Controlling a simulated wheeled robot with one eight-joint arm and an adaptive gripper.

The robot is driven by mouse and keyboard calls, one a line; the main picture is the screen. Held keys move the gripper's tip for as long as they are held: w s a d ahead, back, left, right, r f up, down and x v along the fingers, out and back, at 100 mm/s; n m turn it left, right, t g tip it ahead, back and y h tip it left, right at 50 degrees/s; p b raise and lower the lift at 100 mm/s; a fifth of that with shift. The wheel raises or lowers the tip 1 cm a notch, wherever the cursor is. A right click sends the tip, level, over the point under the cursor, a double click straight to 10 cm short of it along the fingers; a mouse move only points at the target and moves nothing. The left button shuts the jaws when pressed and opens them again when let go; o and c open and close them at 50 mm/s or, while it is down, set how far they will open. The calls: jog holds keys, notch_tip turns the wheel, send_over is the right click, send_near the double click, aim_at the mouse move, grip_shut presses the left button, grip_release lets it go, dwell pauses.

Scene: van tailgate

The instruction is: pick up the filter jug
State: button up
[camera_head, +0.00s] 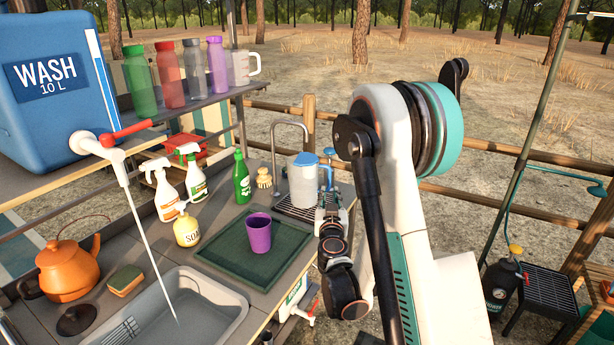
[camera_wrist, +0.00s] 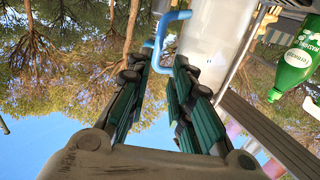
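The filter jug (camera_head: 303,184) is a pale, translucent jug with a blue lid and blue handle. It stands upright on the drying rack beside the sink tap in the head view. In the wrist view the jug body (camera_wrist: 208,38) is at top centre and its blue handle loops down toward my fingers. My gripper (camera_head: 328,202) is at the handle side of the jug, right of its body. In the wrist view my gripper (camera_wrist: 160,68) is open, with the lower part of the handle between the fingertips. A gap shows between the fingers. Contact with the handle cannot be told.
A green bottle (camera_head: 241,178) and a brush (camera_head: 264,179) stand left of the jug. A purple cup (camera_head: 258,233) is on a green tray (camera_head: 225,243) in front. The tap (camera_head: 290,123) rises behind the jug. A wooden fence (camera_head: 480,202) runs behind the counter.

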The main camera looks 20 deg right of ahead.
aim_at(329, 179)
jog(key=x, duration=0.5)
jog(key=shift+w+d+f, duration=0.1)
jog(key=shift+w+d, duration=0.1)
jog(key=shift+w, duration=0.15)
jog(key=b+x, duration=0.2)
jog(key=x, duration=0.3)
jog(key=shift+d+f+b, duration=0.1)
jog(key=shift+f+b, duration=0.05)
jog(key=shift+b, duration=0.2)
jog(key=shift+w+d, duration=0.2)
jog(key=shift+w, duration=0.3)
grip_shut()
jog(key=shift+r, duration=0.2)
